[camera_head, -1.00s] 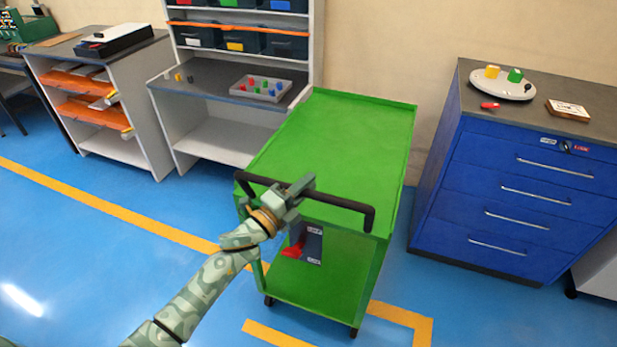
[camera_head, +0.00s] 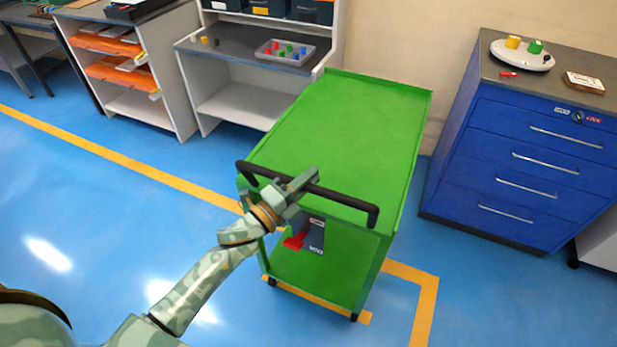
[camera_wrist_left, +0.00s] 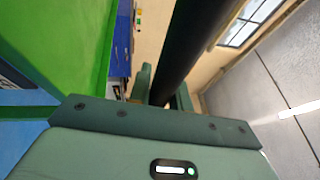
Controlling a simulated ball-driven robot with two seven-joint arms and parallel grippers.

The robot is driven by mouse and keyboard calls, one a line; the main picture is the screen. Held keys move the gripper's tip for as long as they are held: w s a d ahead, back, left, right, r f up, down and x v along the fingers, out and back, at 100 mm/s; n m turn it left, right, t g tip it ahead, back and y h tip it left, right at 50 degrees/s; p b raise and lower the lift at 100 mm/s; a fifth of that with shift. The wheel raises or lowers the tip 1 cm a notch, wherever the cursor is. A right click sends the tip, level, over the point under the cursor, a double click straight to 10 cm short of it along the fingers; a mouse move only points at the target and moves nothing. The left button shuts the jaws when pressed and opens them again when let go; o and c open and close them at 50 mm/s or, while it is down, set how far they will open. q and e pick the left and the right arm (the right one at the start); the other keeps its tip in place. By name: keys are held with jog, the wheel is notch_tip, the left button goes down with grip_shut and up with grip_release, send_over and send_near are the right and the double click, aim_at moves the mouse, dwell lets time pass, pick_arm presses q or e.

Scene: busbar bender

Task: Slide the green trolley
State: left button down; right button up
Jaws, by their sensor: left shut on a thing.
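The green trolley (camera_head: 345,135) stands in the middle of the head view, with a flat, empty top. Its black push handle (camera_head: 345,198) runs along the near side. My left gripper (camera_head: 300,186) is shut on this handle, left of its middle. In the left wrist view the dark bar (camera_wrist_left: 185,55) passes between the fingers, and the trolley's green top (camera_wrist_left: 45,45) shows at the left. A red lever (camera_head: 296,240) sits on a grey labelled panel (camera_head: 315,237) below the handle. My right gripper is not in view.
A blue drawer cabinet (camera_head: 525,175) stands right of the trolley, with a gap between. A white shelf unit (camera_head: 240,100) stands behind left. Yellow floor lines (camera_head: 425,310) show beside and under the trolley's near end. The blue floor (camera_head: 90,220) at the left is clear.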

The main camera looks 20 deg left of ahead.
pick_arm(q)
jog(key=c, duration=1.3)
grip_release()
jog(key=v, duration=1.6)
jog(key=shift+s, duration=0.15)
jog(key=shift+a+f, duration=0.1)
